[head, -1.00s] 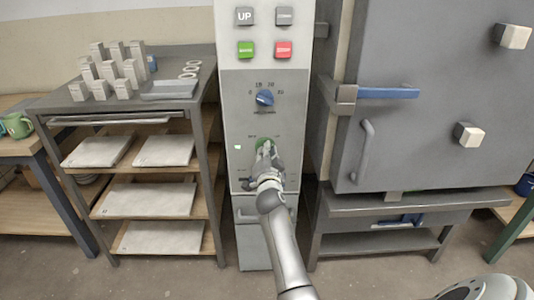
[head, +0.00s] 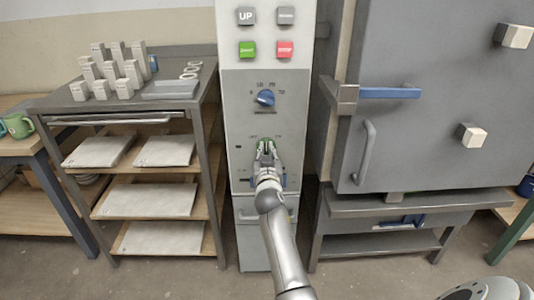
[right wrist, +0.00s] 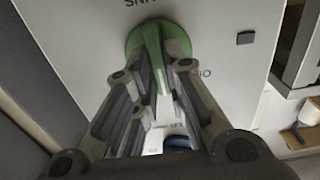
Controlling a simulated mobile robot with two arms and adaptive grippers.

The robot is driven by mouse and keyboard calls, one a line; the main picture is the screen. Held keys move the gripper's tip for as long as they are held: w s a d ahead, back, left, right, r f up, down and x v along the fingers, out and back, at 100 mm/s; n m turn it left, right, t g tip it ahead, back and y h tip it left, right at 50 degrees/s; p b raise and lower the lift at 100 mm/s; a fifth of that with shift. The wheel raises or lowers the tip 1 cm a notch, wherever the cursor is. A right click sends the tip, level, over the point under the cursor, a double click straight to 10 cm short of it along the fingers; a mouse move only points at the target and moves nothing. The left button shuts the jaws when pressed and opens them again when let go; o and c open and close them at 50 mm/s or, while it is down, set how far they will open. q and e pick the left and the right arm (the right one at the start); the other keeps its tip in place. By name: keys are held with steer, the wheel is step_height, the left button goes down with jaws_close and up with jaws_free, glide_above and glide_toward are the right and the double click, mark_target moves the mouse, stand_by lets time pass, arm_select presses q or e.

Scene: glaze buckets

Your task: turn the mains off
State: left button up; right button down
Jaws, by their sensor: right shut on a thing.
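The grey control cabinet (head: 237,110) stands in the middle of the head view. Its green mains knob (head: 265,142) is low on the panel, mostly covered by my right gripper (head: 266,150). In the right wrist view the green knob (right wrist: 137,42) shows upside-down lettering around it, and my right gripper (right wrist: 160,70) is shut on its raised ridge, one finger on each side. The small indicator lamp (head: 238,148) left of the knob is dark; it also looks dark in the right wrist view (right wrist: 245,38). My left gripper is not in view.
Above the knob are a blue dial (head: 265,98), a green button (head: 247,49) and a red button (head: 285,49). A shelf rack (head: 215,110) stands close on the left, a kiln (head: 430,140) with a blue latch on the right. The floor in front looks clear.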

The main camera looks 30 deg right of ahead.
steer(key=n, duration=0.3)
steer(key=shift+a+n, duration=0.1)
steer(key=shift+n, duration=0.3)
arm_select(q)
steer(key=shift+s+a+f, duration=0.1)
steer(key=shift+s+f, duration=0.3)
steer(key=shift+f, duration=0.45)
arm_select(e)
steer(key=n, duration=0.4)
steer(key=shift+w+a+n, duration=0.1)
steer(key=shift+n, duration=0.3)
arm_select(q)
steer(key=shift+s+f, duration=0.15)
arm_select(e)
steer(key=shift+f, duration=0.1)
steer(key=c, duration=1.5)
jaws_free()
